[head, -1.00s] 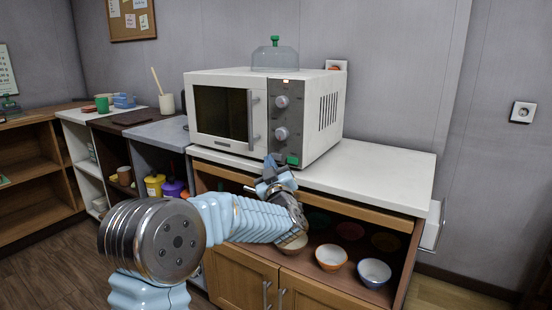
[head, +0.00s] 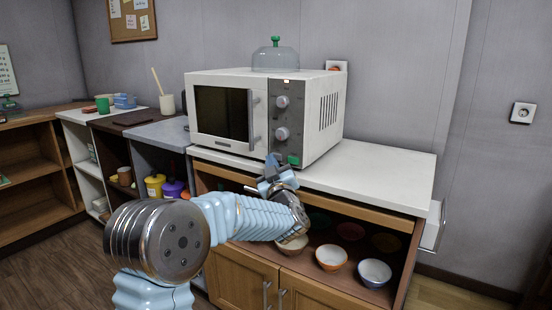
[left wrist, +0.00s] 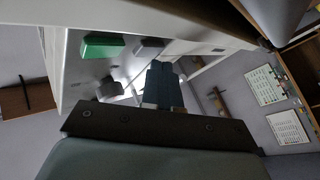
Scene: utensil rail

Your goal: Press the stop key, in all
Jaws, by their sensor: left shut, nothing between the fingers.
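The white microwave (head: 222,137) stands on the counter, its door closed and a small orange light lit at the top of its grey control panel (head: 296,102). Below two round knobs sits a green key (head: 293,160), also in the left wrist view (left wrist: 102,46). A dark grey key (left wrist: 150,48) sits beside it; in the head view my fingers largely cover that spot. I cannot read a label on either key. My left gripper (head: 273,160) is shut and empty, its tips in front of the panel's lower left part, close to the grey key. Contact cannot be told. My right gripper is out of view.
A glass dome (head: 275,59) with a green knob stands on top of the microwave. The white counter (head: 385,175) is clear to the right. Several bowls, one of them orange (head: 331,258), sit on the open shelf below my left gripper.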

